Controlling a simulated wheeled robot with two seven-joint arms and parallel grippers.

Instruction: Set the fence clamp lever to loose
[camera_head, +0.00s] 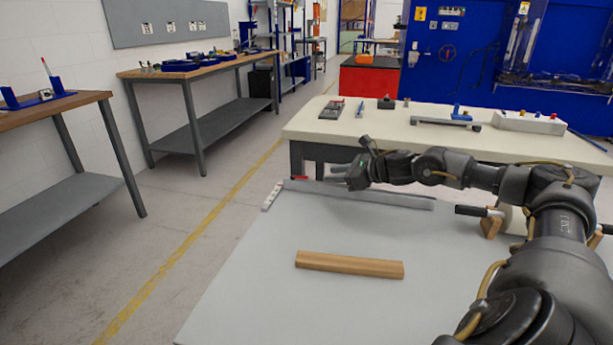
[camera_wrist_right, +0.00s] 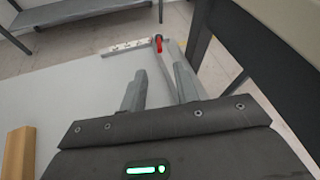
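The clamp lever is a small red piece (camera_head: 300,178) at the left end of the long grey fence (camera_head: 410,201), near the far edge of the grey table (camera_head: 250,262). It also shows in the right wrist view (camera_wrist_right: 158,42), beyond my fingertips. A white marked strip (camera_head: 272,197) lies beside that end of the fence. My right gripper (camera_head: 345,175) hangs over the fence, to the right of the red lever and apart from it. Its two fingers (camera_wrist_right: 160,88) are spread with nothing held between them. My left gripper is in neither view.
A wooden bar (camera_head: 348,265) lies on the table nearer me. A black handle (camera_head: 472,210) and a small wooden block (camera_head: 490,226) are at the right. A cream bench (camera_head: 400,118) with tools stands behind. The table's left part is clear.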

